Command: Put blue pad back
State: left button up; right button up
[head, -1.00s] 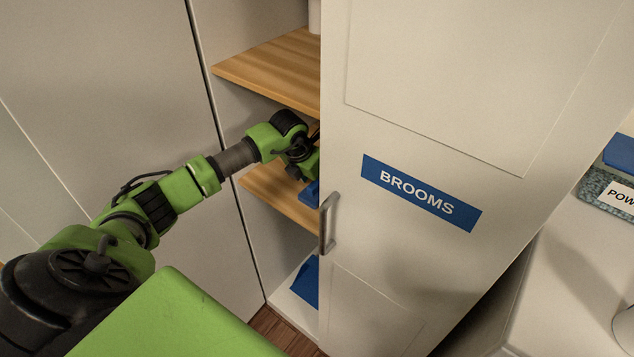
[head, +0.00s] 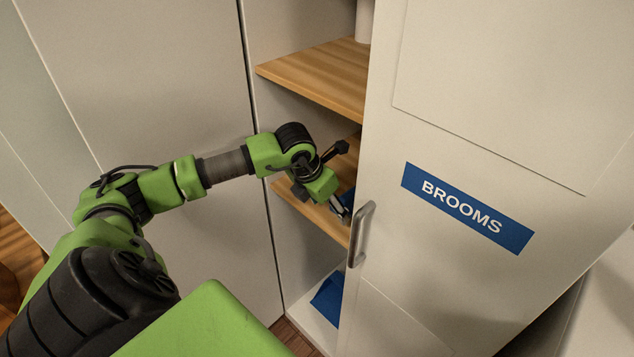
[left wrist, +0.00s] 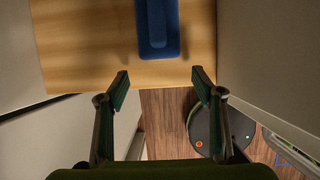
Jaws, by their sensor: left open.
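A blue pad (left wrist: 158,30) with a raised blue grip on top lies on a wooden shelf (left wrist: 85,45) in the left wrist view. In the head view, only a bit of this blue pad (head: 349,198) shows on the middle shelf (head: 289,200), partly behind my gripper and the door. My left gripper (head: 343,212) is at the shelf's front by the door handle. In the left wrist view, its open fingers (left wrist: 161,83) are empty, apart from the pad and just short of the shelf's front edge. My right gripper is in neither view.
The BROOMS door (head: 465,210) stands open on the right, with its metal handle (head: 361,235) close to my left gripper. An upper shelf (head: 318,75) is above. Another blue object (head: 327,298) lies at the cabinet bottom. A closed panel (head: 160,100) is left.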

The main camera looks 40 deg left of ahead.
pick_arm(q)
jog(key=shift+s+a+b, duration=0.1)
jog(key=shift+s+b, duration=0.45)
jog(key=shift+s, duration=1.5)
